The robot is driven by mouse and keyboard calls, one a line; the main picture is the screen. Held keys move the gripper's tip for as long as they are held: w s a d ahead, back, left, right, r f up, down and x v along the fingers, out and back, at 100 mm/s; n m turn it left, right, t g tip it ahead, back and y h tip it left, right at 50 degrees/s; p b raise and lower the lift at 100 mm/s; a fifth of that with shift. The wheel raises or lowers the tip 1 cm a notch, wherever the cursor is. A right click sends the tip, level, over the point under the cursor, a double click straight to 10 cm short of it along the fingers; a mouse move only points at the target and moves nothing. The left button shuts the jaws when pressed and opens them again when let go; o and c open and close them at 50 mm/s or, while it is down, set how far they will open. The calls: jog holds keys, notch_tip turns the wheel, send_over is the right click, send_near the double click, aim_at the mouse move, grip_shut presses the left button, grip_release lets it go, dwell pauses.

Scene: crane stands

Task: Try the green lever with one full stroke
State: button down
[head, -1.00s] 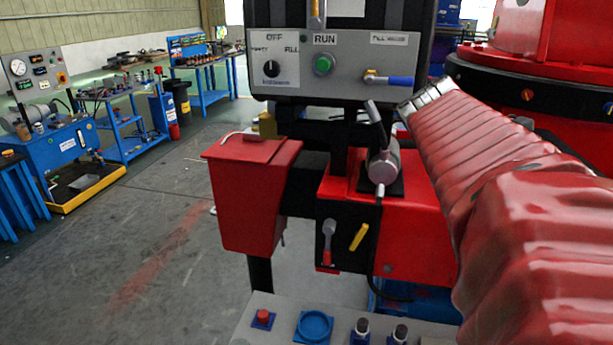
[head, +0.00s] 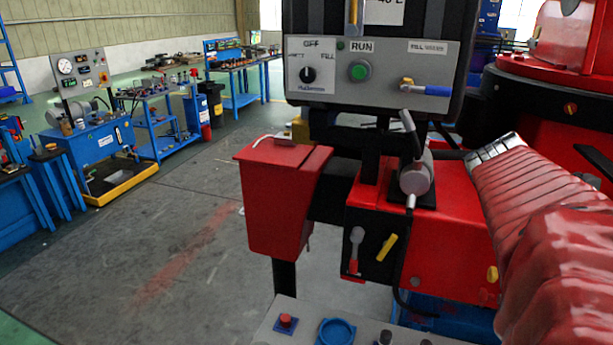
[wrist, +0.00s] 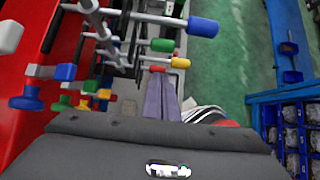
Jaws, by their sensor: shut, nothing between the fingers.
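A lever with a green knob (wrist: 162,45) reaches out to the right in the wrist view, in a row of levers. The blue knob (wrist: 203,27) is above it, and the yellow-orange knob (wrist: 180,62) and a red knob (wrist: 157,69) are below it. My gripper (wrist: 162,78) shows as two narrow purplish-grey fingers, shut and empty, with their tips just below the red and yellow-orange knobs. They appear apart from the green knob; their depth is hard to judge. The head view shows neither the row of levers nor the fingers clearly.
Smaller coloured knobs (wrist: 65,72), including green ones, stand at the left by a red body (wrist: 30,50). A blue rack with bins (wrist: 292,125) is at the right. In the head view, a control panel (head: 370,75) and a red box (head: 280,200) stand close; the floor at left is open.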

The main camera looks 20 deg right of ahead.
jog(key=s+d+f, duration=0.3)
jog(key=s+d, duration=0.1)
jog(key=shift+d+f, duration=0.15)
jog(key=shift+d, duration=0.1)
dwell(0.6)
